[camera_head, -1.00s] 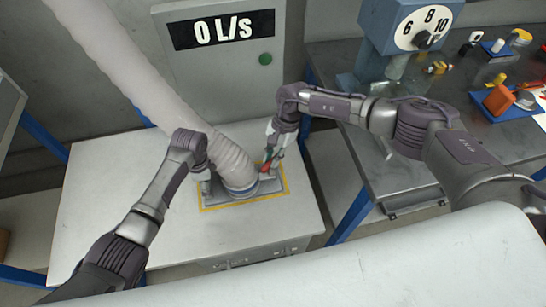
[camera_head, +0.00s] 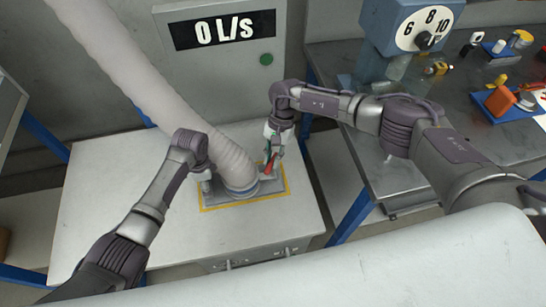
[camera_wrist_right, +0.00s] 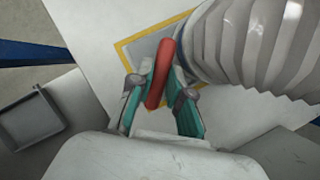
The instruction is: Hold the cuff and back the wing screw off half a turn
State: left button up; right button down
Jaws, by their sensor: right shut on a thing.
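The blue-grey cuff (camera_head: 241,190) rings the lower end of a pale ribbed hose (camera_head: 228,160) on a grey base plate. The red wing screw (camera_head: 270,163) stands at the cuff's right side; in the right wrist view it is a long red bar (camera_wrist_right: 160,72). My right gripper (camera_head: 273,152) is shut on it, with a teal-padded finger on each side of the bar. My left gripper (camera_head: 206,183) is at the cuff's left side, small and partly hidden by its own wrist; whether its fingers are closed on the cuff does not show.
The plate sits inside a yellow outline (camera_head: 240,204) on a white bench top (camera_head: 120,215). Behind, a grey cabinet carries a display (camera_head: 222,29) reading 0 L/S and a green button (camera_head: 266,59). A metal table (camera_head: 400,170) with a blue dial device stands at right.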

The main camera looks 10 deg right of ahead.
pick_arm(q)
jog(key=shift+s+a+f, duration=0.1)
jog(key=shift+s+f, duration=0.15)
jog(key=shift+f, duration=0.05)
pick_arm(e)
jog(key=c, duration=1.1)
grip_release()
jog(key=shift+s+a, duration=0.1)
